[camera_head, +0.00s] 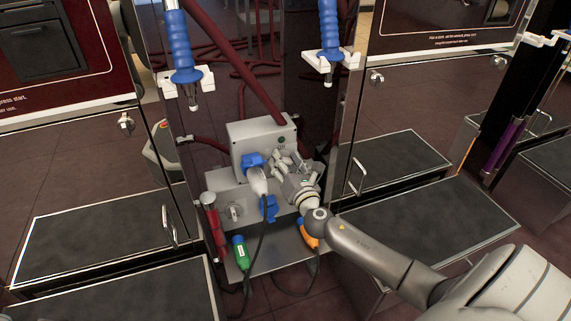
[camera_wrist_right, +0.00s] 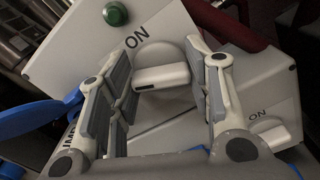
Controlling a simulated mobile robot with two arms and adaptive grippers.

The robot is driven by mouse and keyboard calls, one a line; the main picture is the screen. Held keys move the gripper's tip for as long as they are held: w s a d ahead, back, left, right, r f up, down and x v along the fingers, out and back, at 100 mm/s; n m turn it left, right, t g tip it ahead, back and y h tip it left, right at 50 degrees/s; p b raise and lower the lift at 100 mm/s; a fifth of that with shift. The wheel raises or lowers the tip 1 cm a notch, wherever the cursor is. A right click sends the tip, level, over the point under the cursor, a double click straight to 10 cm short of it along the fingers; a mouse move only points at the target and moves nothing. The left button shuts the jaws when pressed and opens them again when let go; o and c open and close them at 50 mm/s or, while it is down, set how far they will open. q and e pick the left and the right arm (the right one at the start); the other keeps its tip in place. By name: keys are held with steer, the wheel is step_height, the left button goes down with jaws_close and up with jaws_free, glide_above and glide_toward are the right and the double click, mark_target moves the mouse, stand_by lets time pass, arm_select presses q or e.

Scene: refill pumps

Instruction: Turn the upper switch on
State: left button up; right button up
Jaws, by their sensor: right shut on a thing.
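The upper switch is a pale knob (camera_wrist_right: 161,76) with a raised bar handle, below a black "ON" label on a grey box, in the right wrist view. In the head view my right gripper (camera_head: 282,161) is at the front of the upper grey box (camera_head: 257,131) and hides the switch. I cannot tell the switch's exact setting. A dark green lamp (camera_wrist_right: 115,14) is above it. My left gripper is not in view.
A lower switch (camera_head: 235,211) is on the lower box and also shows in the wrist view (camera_wrist_right: 273,134). Blue socket covers (camera_head: 252,161) are left of my gripper. Blue-handled nozzles (camera_head: 180,47) hang above.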

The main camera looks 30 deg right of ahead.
steer(key=m+b, duration=0.1)
steer(key=m, duration=0.5)
steer(key=shift+f+m, duration=0.1)
steer(key=shift+m, duration=0.2)
steer(key=m, duration=0.6)
steer(key=shift+d+p, duration=0.15)
steer(key=shift+p, duration=0.15)
steer(key=shift+m, duration=0.3)
steer(key=o, duration=1)
steer(key=shift+f, duration=0.1)
steer(key=v, duration=1.2)
